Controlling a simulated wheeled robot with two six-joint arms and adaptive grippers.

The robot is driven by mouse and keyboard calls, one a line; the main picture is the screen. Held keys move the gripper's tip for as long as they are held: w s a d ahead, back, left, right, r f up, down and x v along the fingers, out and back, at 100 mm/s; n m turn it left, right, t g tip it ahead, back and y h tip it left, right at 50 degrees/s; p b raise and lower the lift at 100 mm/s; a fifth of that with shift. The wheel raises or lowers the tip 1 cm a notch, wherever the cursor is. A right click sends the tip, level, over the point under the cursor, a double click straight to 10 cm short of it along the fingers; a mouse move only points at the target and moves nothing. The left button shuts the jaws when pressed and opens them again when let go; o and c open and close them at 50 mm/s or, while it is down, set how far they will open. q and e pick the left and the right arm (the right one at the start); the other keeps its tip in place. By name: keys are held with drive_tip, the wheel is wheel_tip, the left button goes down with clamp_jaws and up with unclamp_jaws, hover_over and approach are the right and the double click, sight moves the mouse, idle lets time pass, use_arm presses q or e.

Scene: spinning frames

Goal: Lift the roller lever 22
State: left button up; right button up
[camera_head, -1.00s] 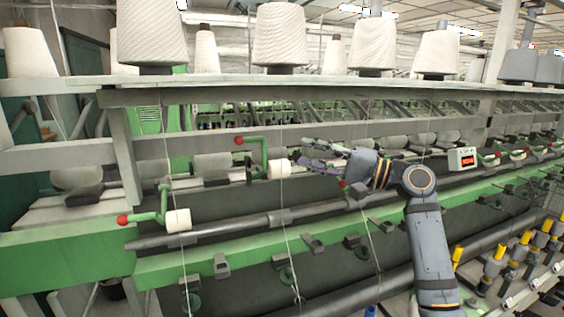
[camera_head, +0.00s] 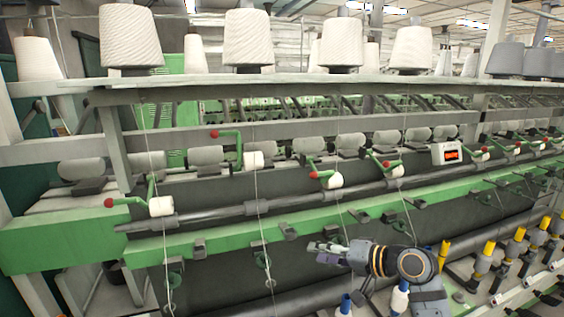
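Several green roller levers with red ball ends and white rollers line the machine. No numbers are readable, so I cannot tell which is lever 22. The leftmost lever (camera_head: 130,201) has its ball about level with its roller (camera_head: 161,207). The second lever (camera_head: 238,140) stands higher, its ball above its roller (camera_head: 253,160). A third lever (camera_head: 310,163) has its ball low beside its roller (camera_head: 335,181); a fourth (camera_head: 376,158) is similar. My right gripper (camera_head: 322,252) is below the third lever, apart from it, fingers pointing left. It looks open and empty. My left gripper is not in view.
A long dark bar (camera_head: 285,203) and a green rail (camera_head: 220,238) run between the levers and my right gripper. Large yarn cones (camera_head: 248,40) stand on the shelf above. Thin threads hang down. Yellow-topped bobbins (camera_head: 483,262) stand at lower right.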

drive_tip(key=s+d+f+n+g+h, duration=0.1)
drive_tip(key=s+d+f+h, duration=0.15)
drive_tip(key=s+f, duration=0.45)
drive_tip(key=s+d+f+n+g+h, duration=0.1)
drive_tip(key=s+d+f+h, duration=0.2)
drive_tip(key=f, duration=0.7)
drive_tip(key=s+d+f+n+g+h, duration=0.1)
drive_tip(key=s+d+f+h, duration=0.25)
drive_tip(key=s, duration=0.55)
drive_tip(key=s+d+f+g+h, duration=0.2)
drive_tip(key=s+d+f, duration=0.15)
drive_tip(key=s, duration=0.55)
drive_tip(key=s+d+f+g+b, duration=0.1)
drive_tip(key=d+f, duration=0.1)
drive_tip(key=f, duration=1.1)
drive_tip(key=s+d+f+b, duration=0.1)
drive_tip(key=d+f, duration=0.1)
drive_tip(key=f, duration=1.2)
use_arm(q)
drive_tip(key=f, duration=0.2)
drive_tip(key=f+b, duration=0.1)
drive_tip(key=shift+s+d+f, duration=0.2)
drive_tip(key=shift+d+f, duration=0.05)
use_arm(e)
drive_tip(key=s+f+g, duration=0.1)
drive_tip(key=s+f, duration=1.7)
drive_tip(key=s, duration=0.1)
drive_tip(key=shift+d, duration=0.35)
